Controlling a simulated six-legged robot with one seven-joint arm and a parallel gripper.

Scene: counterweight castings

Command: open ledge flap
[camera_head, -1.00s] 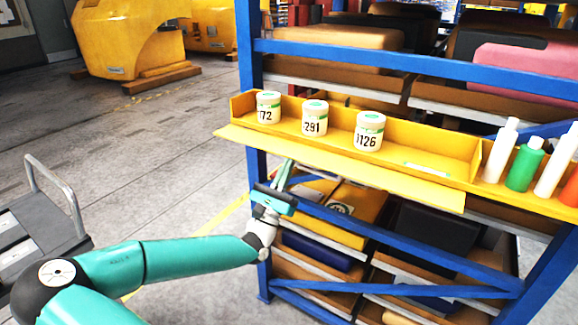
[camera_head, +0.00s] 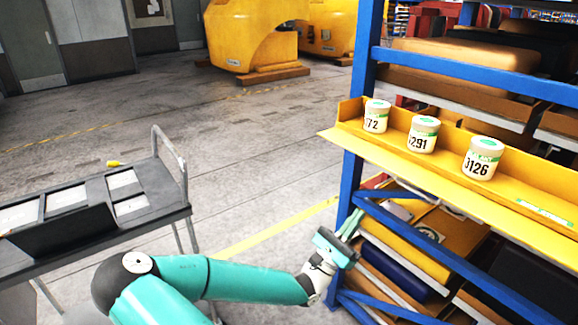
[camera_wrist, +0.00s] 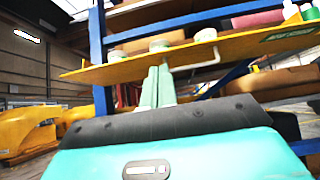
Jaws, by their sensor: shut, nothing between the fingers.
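The yellow ledge (camera_head: 393,127) runs along the blue rack and holds three white tubs. Its long yellow flap (camera_head: 440,191) sticks outward along the front edge, sloping slightly down, not standing up against the tubs. In the wrist view the flap (camera_wrist: 110,73) crosses above my fingers, seen from low down. My gripper (camera_head: 354,216) is shut and empty, below the flap's left part and beside the blue upright. In the wrist view my gripper (camera_wrist: 158,72) points up toward the flap, its tips overlapping the edge in the picture; I cannot tell whether they touch.
The tubs are marked 72 (camera_head: 376,117), 291 (camera_head: 422,135) and 3126 (camera_head: 482,160). A blue upright (camera_head: 351,185) and brace (camera_head: 455,255) stand close to my gripper. A grey cart (camera_head: 70,210) stands at left. Yellow castings (camera_head: 250,40) lie behind. Floor between is open.

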